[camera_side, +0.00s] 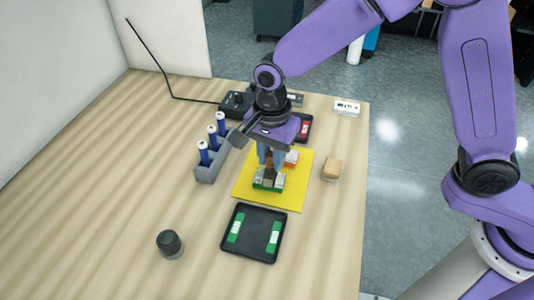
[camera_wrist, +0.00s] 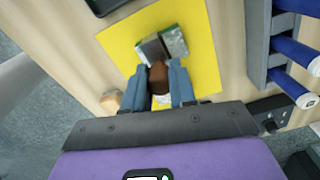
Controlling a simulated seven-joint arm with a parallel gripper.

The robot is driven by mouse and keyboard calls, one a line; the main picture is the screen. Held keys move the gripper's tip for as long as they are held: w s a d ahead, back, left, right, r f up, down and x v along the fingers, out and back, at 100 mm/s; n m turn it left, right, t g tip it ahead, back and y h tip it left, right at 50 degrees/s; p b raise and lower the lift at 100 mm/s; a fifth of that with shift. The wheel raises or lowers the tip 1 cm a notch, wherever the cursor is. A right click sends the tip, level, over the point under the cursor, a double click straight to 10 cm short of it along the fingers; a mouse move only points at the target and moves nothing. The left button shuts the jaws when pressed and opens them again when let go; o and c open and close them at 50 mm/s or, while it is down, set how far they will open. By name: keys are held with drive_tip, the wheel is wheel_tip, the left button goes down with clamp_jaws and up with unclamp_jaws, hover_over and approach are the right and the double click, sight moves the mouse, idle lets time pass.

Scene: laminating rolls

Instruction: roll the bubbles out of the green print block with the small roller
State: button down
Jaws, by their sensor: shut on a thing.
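The green print block (camera_side: 267,185) lies on the yellow mat (camera_side: 295,198) in the side view, with pale grey patches on top. It also shows in the wrist view (camera_wrist: 174,40), just beyond my fingertips. My gripper (camera_side: 270,164) points down over the block and is shut on a brown handle (camera_wrist: 158,74), which I take to be the small roller's. The handle stands between my two blue-grey fingers at the block's edge.
A grey rack (camera_side: 206,172) with blue-handled tools stands left of the mat. A black tray (camera_side: 252,251) with green strips lies in front. A wooden block (camera_side: 332,169) is right, a dark cylinder (camera_side: 169,242) front left.

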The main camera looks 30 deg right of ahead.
drive_tip(key=shift+s+d, duration=0.6)
drive_tip(key=shift+d, duration=0.1)
drive_tip(key=shift+w+a, duration=0.6)
drive_tip(key=shift+a, duration=0.1)
drive_tip(key=shift+w, duration=0.1)
drive_tip(key=shift+w+a, duration=0.8)
drive_tip(key=shift+a, duration=0.15)
drive_tip(key=shift+r, duration=0.1)
wheel_tip(320, 180, up, 6)
drive_tip(key=shift+f, duration=0.1)
idle(0.8)
idle(0.3)
